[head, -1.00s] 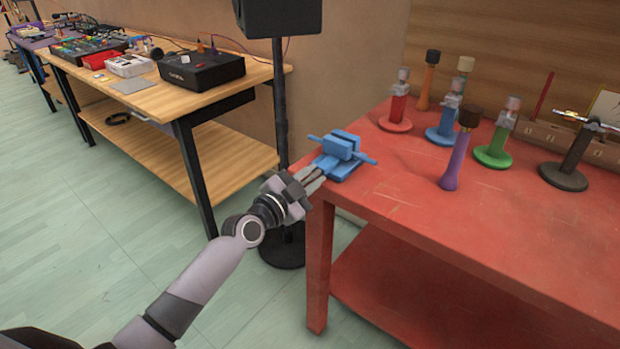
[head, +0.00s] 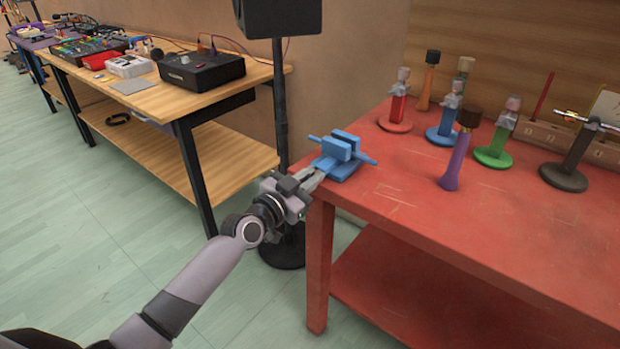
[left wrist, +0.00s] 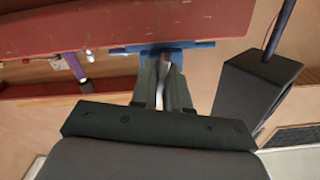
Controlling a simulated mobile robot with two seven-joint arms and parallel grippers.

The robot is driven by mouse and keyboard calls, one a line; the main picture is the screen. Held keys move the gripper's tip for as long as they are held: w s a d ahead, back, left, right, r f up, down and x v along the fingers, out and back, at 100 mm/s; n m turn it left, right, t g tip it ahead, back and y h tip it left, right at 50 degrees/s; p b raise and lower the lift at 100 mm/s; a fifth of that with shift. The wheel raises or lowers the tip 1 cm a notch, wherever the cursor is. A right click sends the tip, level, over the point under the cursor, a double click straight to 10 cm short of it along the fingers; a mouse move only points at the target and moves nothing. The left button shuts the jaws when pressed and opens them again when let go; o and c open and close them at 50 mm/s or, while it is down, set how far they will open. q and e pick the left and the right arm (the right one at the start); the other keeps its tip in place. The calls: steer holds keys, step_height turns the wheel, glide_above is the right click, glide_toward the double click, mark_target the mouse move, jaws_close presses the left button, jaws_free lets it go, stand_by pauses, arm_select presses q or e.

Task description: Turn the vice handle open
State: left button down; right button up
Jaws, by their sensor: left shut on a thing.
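The blue vice (head: 342,152) sits at the near left corner of the red table (head: 440,215), with blue bar ends out to both sides. My left gripper (head: 318,177) reaches its near side from the left and is shut on the vice handle. The fingers hide most of the handle in the head view. In the left wrist view, the vice (left wrist: 190,45) lies across the fingertips, and a pale strip (left wrist: 168,88) shows between the fingers of the left gripper (left wrist: 163,60). My right gripper is not in view.
A purple-handled mallet (head: 456,165) and several coloured clamp stands, including a red one (head: 397,108) and a green one (head: 497,145), stand right of the vice. A black speaker stand (head: 281,105) rises close behind my left wrist. The table's front right is clear.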

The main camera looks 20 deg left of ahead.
arm_select(q)
steer(key=n, duration=0.5)
steer(key=shift+n, duration=0.3)
steer(key=n, duration=0.4)
steer(key=shift+a, duration=0.1)
steer(key=n, duration=0.5)
steer(key=shift+f, duration=0.15)
steer(key=n, duration=0.4)
steer(key=shift+f+n, duration=0.1)
steer(key=shift+n, duration=0.2)
steer(key=c, duration=1.4)
jaws_free()
steer(key=shift+a, duration=0.1)
steer(key=shift+c, duration=0.2)
